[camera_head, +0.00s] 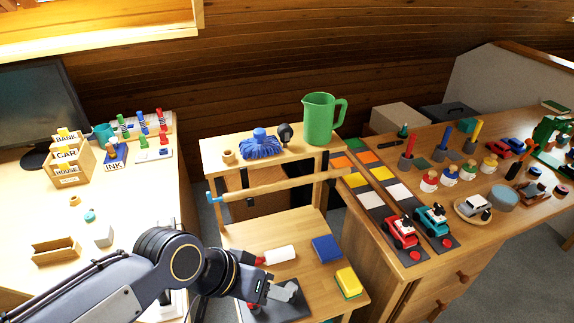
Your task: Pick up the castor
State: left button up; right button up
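A small black, round piece that looks like the castor (285,134) stands on the upper shelf of the wooden trolley (222,148). It is between a blue mop head (260,145) and a green jug (319,118). My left gripper (287,291) is low over the trolley's lower shelf, near a dark mat, well below and apart from the black piece. Its fingers are small and seen at an angle, so I cannot tell whether they are open or shut. My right gripper is not in view.
A wooden rail (270,187) runs across the trolley between the shelves. The lower shelf holds a white roller (280,255), a blue block (327,249) and a yellow sponge (348,282). A desk (140,215) stands left, a toy-covered table (440,268) right.

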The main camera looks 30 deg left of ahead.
aim_at(285, 132)
jog(key=u, duration=1.5)
